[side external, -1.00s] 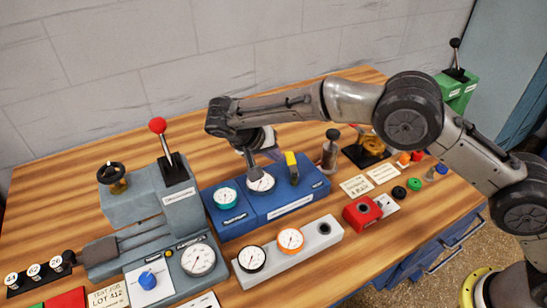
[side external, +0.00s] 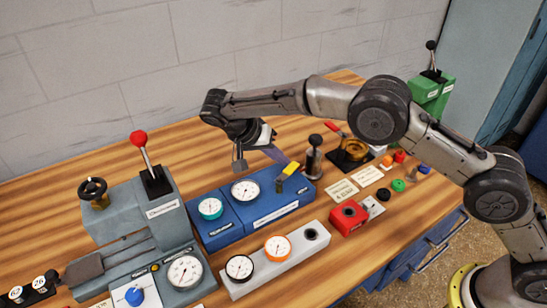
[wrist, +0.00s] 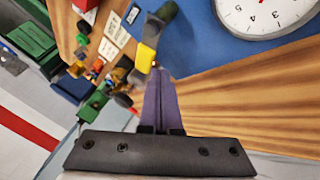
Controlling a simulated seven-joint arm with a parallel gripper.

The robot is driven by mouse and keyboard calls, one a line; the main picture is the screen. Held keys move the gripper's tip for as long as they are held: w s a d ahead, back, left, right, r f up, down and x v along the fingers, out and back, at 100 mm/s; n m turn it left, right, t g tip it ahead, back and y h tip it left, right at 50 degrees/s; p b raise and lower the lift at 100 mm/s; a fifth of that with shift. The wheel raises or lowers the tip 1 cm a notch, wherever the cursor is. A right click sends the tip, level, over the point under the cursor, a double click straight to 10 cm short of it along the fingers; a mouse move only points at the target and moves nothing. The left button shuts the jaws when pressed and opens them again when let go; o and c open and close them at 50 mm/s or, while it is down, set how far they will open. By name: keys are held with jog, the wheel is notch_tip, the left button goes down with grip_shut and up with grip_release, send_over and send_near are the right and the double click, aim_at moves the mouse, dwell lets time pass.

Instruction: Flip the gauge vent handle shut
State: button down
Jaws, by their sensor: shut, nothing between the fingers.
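The gauge vent handle (side external: 289,168) has a yellow grip and stands at the right end of the blue gauge box (side external: 262,215), next to a white dial (side external: 245,190). In the side view the yellow grip leans up and to the right. My gripper (side external: 283,159) is shut and empty, with its fingertips right by the yellow grip. In the wrist view the purple fingers of my gripper (wrist: 156,72) lie together, and their tips reach the yellow grip (wrist: 145,57). I cannot tell whether they touch it. The handle's pivot is partly unclear.
A dark-topped metal post (side external: 314,155) stands just right of the handle. Behind it is a brass valve with a red lever (side external: 350,148). A teal gauge (side external: 210,208) sits on the box's left part. A grey block with gauges (side external: 275,258) lies in front. Bare wood shows behind the box.

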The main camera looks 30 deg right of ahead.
jog(key=shift+s+d+m, duration=0.15)
jog(key=shift+m, duration=0.15)
jog(key=shift+s+d, duration=0.45)
dwell(0.4)
jog(key=v, duration=0.7)
jog(key=shift+r, duration=0.25)
